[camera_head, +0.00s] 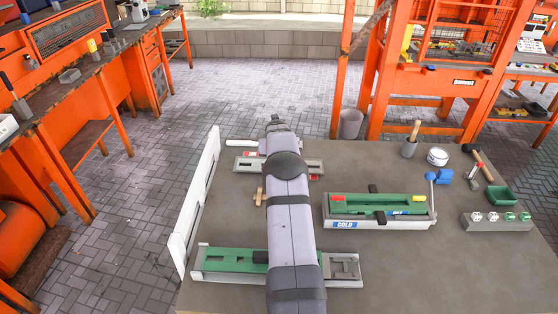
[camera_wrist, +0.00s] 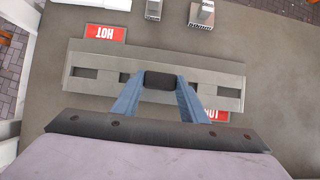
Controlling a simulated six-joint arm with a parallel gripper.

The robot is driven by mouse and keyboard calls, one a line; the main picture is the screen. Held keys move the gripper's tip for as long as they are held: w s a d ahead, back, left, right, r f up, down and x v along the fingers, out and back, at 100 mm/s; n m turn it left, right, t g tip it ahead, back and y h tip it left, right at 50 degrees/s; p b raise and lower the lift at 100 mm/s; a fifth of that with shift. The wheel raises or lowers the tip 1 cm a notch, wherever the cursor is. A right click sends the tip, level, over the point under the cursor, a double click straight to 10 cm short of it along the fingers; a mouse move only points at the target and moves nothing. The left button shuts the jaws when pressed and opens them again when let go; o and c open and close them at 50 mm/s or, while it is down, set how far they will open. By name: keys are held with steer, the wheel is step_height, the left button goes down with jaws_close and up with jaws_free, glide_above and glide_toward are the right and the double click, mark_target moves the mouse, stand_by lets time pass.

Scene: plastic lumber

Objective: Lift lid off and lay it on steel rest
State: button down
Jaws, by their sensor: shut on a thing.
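My gripper (camera_wrist: 160,86) has its two blue fingers shut on a short black block, which looks like a lid handle (camera_wrist: 160,80). Below it in the wrist view is a long grey steel piece (camera_wrist: 95,62) with dark slots along its middle and red HOT labels by it. I cannot tell where the lid ends, or whether it touches the steel. In the head view the slotted steel piece (camera_head: 314,165) shows at the back, partly behind my arm, which hides the gripper. A green piece with a black handle (camera_head: 390,204) lies in a tray labelled COLD (camera_head: 345,224).
A green block (camera_head: 228,260) sits in a long front fixture with a slotted steel end (camera_head: 345,267). A white barrier (camera_head: 196,205) lines the left edge. Bare table lies front right.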

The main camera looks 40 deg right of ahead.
steer(key=shift+f, duration=0.15)
stand_by(0.7)
steer(key=c, duration=0.6)
jaws_free()
steer(key=shift+s+f, duration=0.1)
steer(key=shift+f, duration=0.05)
steer(key=shift+r+p, duration=2.05)
steer(key=shift+r, duration=1.55)
